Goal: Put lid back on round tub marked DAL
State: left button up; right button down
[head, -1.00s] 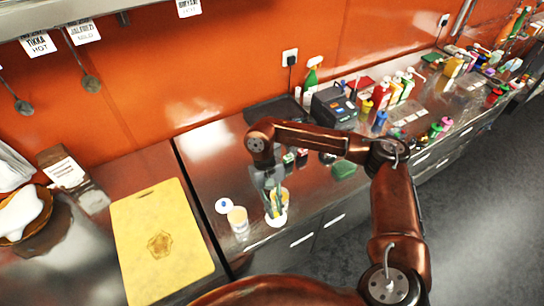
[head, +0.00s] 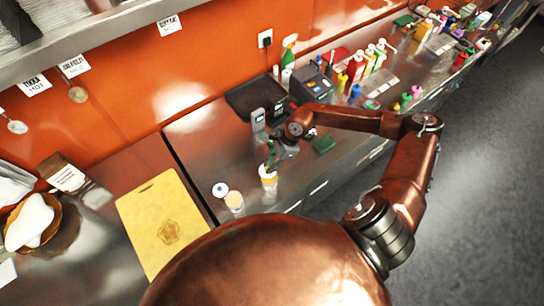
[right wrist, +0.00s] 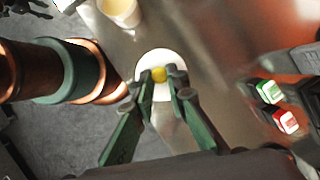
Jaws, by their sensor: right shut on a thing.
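My right gripper (head: 270,163) is shut on the yellow knob (right wrist: 159,74) of a white round lid (right wrist: 146,68). In the head view the lid (head: 267,171) is at the top of a small yellowish round tub (head: 270,184) on the steel counter; I cannot tell whether it rests on the rim or hovers just above it. The lid hides the tub in the right wrist view. A second tub (head: 234,202) stands open to the left, with pale contents; it also shows in the right wrist view (right wrist: 121,10). No DAL marking is legible. My left gripper is not in view.
A white lid with a blue knob (head: 220,190) lies behind the open tub. A yellow cutting board (head: 160,225) lies to the left. A dark tray (head: 250,97), small green and red items (right wrist: 278,107) and a green block (head: 325,144) are nearby.

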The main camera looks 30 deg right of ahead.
jog(key=shift+d+r+m, duration=0.2)
jog(key=shift+r+m, duration=0.05)
jog(key=shift+m, duration=0.25)
jog(key=shift+d+f+m+t, duration=0.1)
jog(key=shift+d+m+t, duration=0.1)
jog(key=shift+m+t, duration=0.1)
jog(key=shift+f+b, duration=0.7)
jog(key=shift+f, duration=1.45)
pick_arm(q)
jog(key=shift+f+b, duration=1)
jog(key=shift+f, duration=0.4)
pick_arm(e)
jog(key=shift+f, duration=1.05)
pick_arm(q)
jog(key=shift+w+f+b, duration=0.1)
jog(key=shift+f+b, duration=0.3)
pick_arm(e)
jog(key=shift+a+r, duration=0.1)
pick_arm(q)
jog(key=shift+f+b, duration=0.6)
pick_arm(e)
jog(key=shift+f, duration=0.2)
jog(key=c, duration=1.8)
grip_release()
jog(key=shift+o, duration=0.3)
